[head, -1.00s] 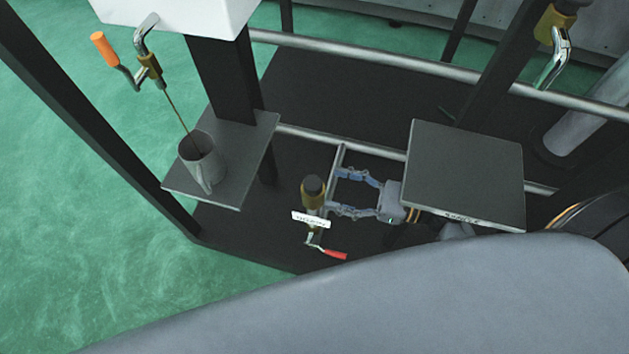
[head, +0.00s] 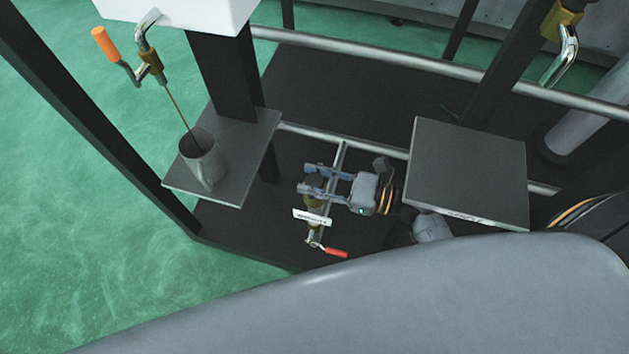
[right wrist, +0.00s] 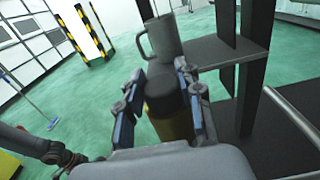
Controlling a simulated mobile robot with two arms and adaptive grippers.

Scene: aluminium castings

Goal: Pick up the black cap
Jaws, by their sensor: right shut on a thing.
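The black cap (head: 315,181) sits on top of a brass-coloured fitting with a white label and a red-handled tap, in the middle of the head view. My right gripper (head: 314,180) comes in from the right and is shut on the cap, one finger on each side of it. In the right wrist view the dark cap (right wrist: 161,95) stands between the blue-padded fingers (right wrist: 157,105), above the brass body (right wrist: 172,127). The cap is partly hidden by the fingers in the head view. My left gripper is not in view.
A grey mug (head: 203,160) stands on a small shelf (head: 255,140) at the left, under an orange-handled tap (head: 105,43). An empty grey platform (head: 468,170) is to the right. A metal rail (head: 400,65) runs behind. Another tap (head: 562,50) hangs at the upper right.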

